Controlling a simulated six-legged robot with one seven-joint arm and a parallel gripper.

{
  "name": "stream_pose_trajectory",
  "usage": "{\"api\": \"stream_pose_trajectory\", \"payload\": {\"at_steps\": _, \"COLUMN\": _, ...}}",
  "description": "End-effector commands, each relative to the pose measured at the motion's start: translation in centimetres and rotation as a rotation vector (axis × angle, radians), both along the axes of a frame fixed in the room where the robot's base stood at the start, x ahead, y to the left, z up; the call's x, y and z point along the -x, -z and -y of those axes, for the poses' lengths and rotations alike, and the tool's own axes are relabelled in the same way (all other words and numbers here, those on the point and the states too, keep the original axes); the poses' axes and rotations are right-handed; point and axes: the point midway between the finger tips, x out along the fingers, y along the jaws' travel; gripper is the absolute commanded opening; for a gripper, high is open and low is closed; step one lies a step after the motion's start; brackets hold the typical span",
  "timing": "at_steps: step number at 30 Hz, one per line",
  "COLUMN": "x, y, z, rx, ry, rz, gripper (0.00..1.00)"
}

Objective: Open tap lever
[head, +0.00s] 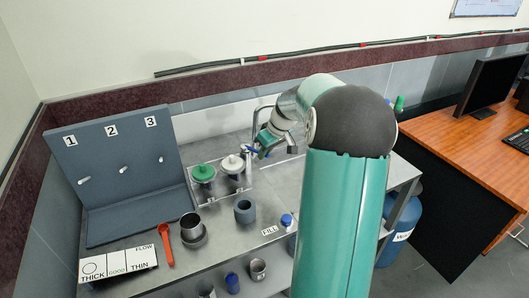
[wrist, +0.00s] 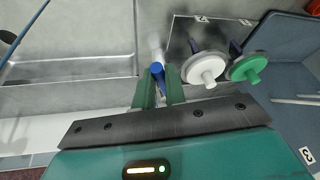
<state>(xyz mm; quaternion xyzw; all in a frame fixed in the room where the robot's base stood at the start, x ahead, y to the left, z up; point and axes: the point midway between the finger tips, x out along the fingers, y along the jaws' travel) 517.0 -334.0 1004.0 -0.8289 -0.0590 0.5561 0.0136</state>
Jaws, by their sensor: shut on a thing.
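The tap lever is blue and shows in the wrist view (wrist: 158,69) between the two green fingers of my gripper (wrist: 161,84), at the end of a pale tap post (wrist: 155,45). The fingers are shut on the lever. In the head view my gripper (head: 263,144) is beside the sink, and the blue lever (head: 251,151) shows small next to it. My own arm covers part of the sink area in the head view.
A numbered grey board (head: 120,165) stands at left.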

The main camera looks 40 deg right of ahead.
Motion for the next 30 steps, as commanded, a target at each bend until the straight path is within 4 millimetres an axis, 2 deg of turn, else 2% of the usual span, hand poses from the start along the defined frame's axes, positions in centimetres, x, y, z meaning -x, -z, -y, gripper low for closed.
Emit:
{"api": "stream_pose_trajectory", "payload": {"at_steps": 5, "x": 0.1, "y": 0.0, "z": 0.1, "rx": 0.002, "ry": 0.002, "rz": -0.001, "gripper": 0.00}}
{"api": "stream_pose_trajectory", "payload": {"at_steps": 6, "x": 0.1, "y": 0.0, "z": 0.1, "rx": 0.002, "ry": 0.002, "rz": -0.001, "gripper": 0.14}}
{"api": "stream_pose_trajectory", "payload": {"at_steps": 9, "x": 0.1, "y": 0.0, "z": 0.1, "rx": 0.001, "ry": 0.002, "rz": 0.000, "gripper": 0.34}}
{"api": "stream_pose_trajectory", "payload": {"at_steps": 20, "x": 0.1, "y": -0.4, "z": 0.1, "rx": 0.001, "ry": 0.002, "rz": 0.000, "gripper": 0.34}}
{"api": "stream_pose_trajectory", "payload": {"at_steps": 25, "x": 0.9, "y": -2.4, "z": 0.4, "rx": 0.003, "ry": 0.003, "rz": 0.003, "gripper": 0.34}}
{"api": "stream_pose_trajectory", "payload": {"at_steps": 30, "x": 2.3, "y": -5.9, "z": 0.8, "rx": 0.005, "ry": 0.003, "rz": 0.003, "gripper": 0.34}}
